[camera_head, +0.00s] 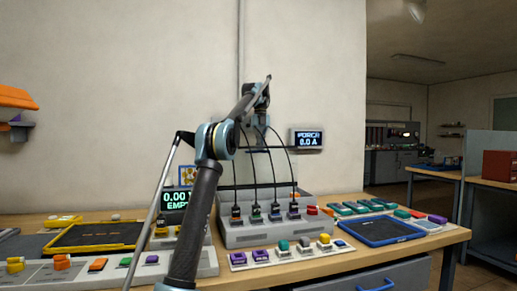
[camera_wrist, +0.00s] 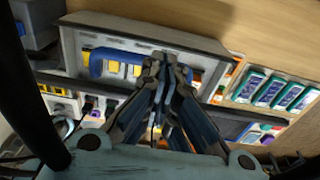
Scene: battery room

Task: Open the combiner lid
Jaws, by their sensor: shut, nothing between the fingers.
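The combiner is probably the grey box (camera_head: 250,236) on the bench, with several black cables running down into its top in the head view. In the wrist view a grey box (camera_wrist: 205,43) lies beyond my fingers, with a blue handle (camera_wrist: 97,62) across it and yellow and orange parts showing behind the handle. I cannot tell where the lid's edge runs or whether it is fully shut. My gripper (camera_head: 260,138) is above the box in the head view. In the wrist view my gripper (camera_wrist: 165,65) is shut and empty, its fingers hiding the handle's right part.
A small display (camera_head: 307,139) is on the wall to the right. A black bar with hanging cables is close to my gripper. A blue-rimmed tray (camera_head: 380,231) and several teal modules (camera_wrist: 250,84) lie right of the box. A yellow-rimmed tray (camera_head: 95,236) lies left.

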